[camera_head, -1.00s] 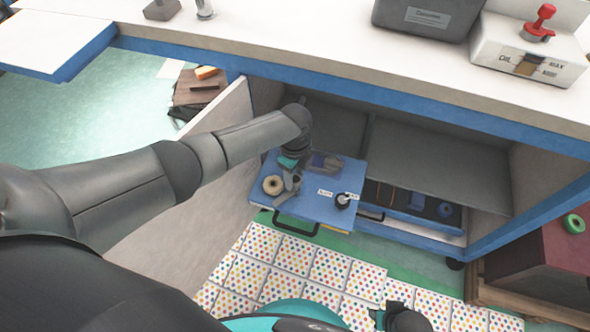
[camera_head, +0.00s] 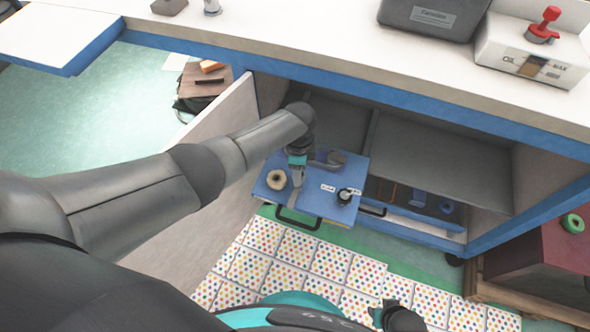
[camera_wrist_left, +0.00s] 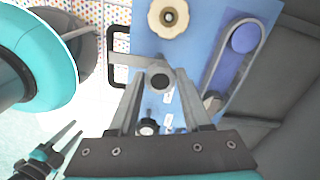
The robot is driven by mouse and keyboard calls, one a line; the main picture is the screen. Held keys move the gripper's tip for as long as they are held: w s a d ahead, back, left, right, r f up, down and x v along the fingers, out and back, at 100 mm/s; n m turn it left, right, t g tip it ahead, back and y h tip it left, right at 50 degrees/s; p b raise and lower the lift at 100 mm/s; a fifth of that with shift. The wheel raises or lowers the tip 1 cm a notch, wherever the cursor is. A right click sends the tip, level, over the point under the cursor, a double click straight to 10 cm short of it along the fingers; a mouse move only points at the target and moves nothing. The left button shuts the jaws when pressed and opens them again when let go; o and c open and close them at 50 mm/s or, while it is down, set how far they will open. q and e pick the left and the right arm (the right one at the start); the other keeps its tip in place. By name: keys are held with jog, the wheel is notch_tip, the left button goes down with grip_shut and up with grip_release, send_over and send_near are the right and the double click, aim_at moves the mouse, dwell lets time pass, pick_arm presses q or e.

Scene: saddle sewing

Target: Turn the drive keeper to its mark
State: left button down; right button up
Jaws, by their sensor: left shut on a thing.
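The blue panel (camera_head: 315,207) is pulled out below the bench and carries a cream wheel (camera_head: 277,179), a black knob (camera_head: 345,196) and white labels (camera_head: 328,189). My left gripper (camera_head: 297,180) points down onto the panel, between the wheel and the labels. In the left wrist view its fingers (camera_wrist_left: 160,78) converge and are shut on a small grey piece, apparently the drive keeper, mostly hidden by the fingers. The black knob (camera_wrist_left: 147,127) and a label (camera_wrist_left: 168,96) lie close by; I cannot read its mark. My right gripper (camera_wrist_left: 72,140) is empty, its two prongs apart.
A belt on a blue pulley (camera_wrist_left: 243,38) is close beside the left fingers. A black handle (camera_head: 297,219) is on the panel's front edge. The bench edge (camera_head: 400,88) overhangs behind, and a white side wall (camera_head: 215,135) stands left of the panel.

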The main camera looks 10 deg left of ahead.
pick_arm(q)
jog(key=shift+a, duration=0.1)
jog(key=shift+c, duration=1.7)
grip_release()
jog(key=shift+r+p, duration=0.35)
jog(key=shift+r, duration=0.05)
notch_tip(320, 180, up, 2)
jog(key=shift+p, duration=1)
notch_tip(320, 180, up, 2)
jog(key=shift+r+p, duration=0.25)
jog(key=shift+p, duration=1)
pick_arm(e)
jog(key=s+d+f, duration=0.1)
jog(key=s+d, duration=0.3)
jog(key=s, duration=0.4)
pick_arm(q)
notch_tip(320, 180, up, 10)
jog(key=p, duration=1)
pick_arm(e)
jog(key=s+a+r+g, duration=0.1)
jog(key=s+a+r, duration=0.3)
jog(key=r, duration=0.5)
jog(key=shift+s+r, duration=0.15)
jog(key=shift+s, duration=0.45)
